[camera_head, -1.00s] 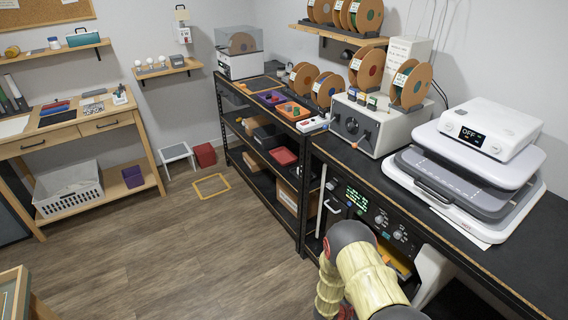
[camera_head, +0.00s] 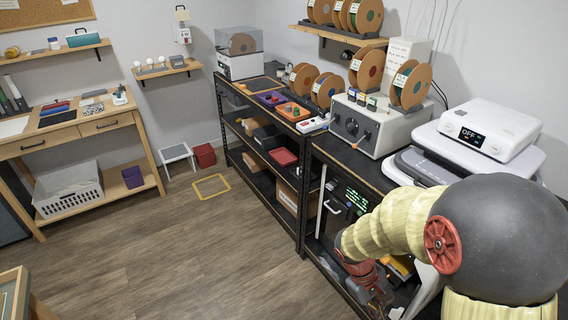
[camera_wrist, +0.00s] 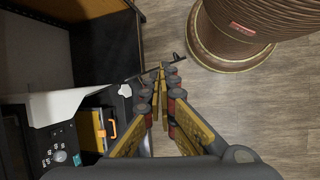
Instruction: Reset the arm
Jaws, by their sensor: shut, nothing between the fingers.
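My arm fills the lower right of the head view, with a large dark rounded joint and a cream ribbed sleeve. The forearm reaches left and down in front of the black workbench. In the wrist view my gripper (camera_wrist: 163,70) has its fingers together at the tips, with nothing between them. It is over the wood floor, beside the equipment under the bench. In the head view the gripper end is low, near the bottom edge, and its fingertips are hard to make out.
A white press marked OFF (camera_head: 491,129) stands on the bench, partly behind my arm. A grey control box (camera_head: 352,128) and spools are farther left. In the wrist view a yellow case with an orange handle (camera_wrist: 96,130) is left of the gripper. The floor (camera_head: 190,250) at left is open.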

